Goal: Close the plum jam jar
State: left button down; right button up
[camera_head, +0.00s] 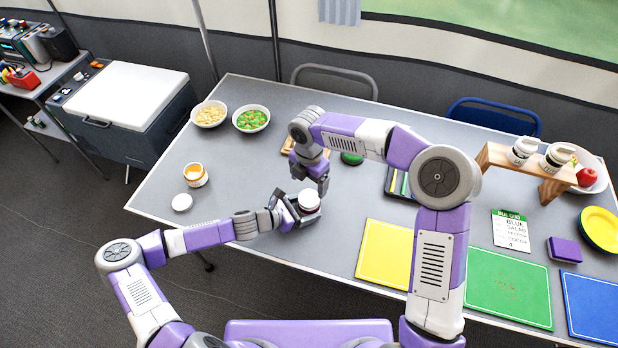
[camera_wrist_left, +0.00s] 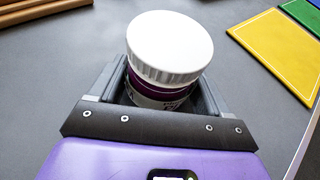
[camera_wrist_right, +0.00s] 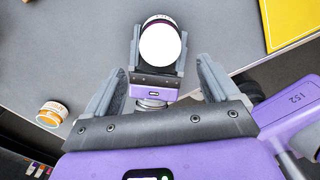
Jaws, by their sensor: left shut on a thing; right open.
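The plum jam jar (camera_wrist_left: 152,98) stands in my left gripper (camera_head: 302,214), which is shut around its body. A white ribbed lid (camera_wrist_left: 168,45) sits on top of the jar, looking slightly tilted, with a purple band showing just below it. I cannot tell whether the lid is screwed tight. The jar's white top also shows in the right wrist view (camera_wrist_right: 162,45). My right gripper (camera_head: 322,190) is open and empty, close above the jar and pointing down. In the right wrist view, the lid lies beyond and between its spread fingers.
An open orange jar (camera_head: 195,175) stands at the left of the table, with a loose white lid (camera_head: 182,202) near it. Two food bowls (camera_head: 251,119) are behind. A yellow mat (camera_head: 385,253) lies to the right. A wooden stand (camera_head: 530,172) holds more jars.

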aim_at(309, 198)
notch_tip(309, 198, down, 7)
jog(key=shift+f, duration=0.15)
dwell(0.4)
jog(key=c, duration=1.1)
jog(key=m, duration=0.4)
jog(key=shift+m, duration=0.3)
jog(key=m, duration=1.3)
jog(key=o, duration=1.2)
jog(key=shift+c, duration=0.2)
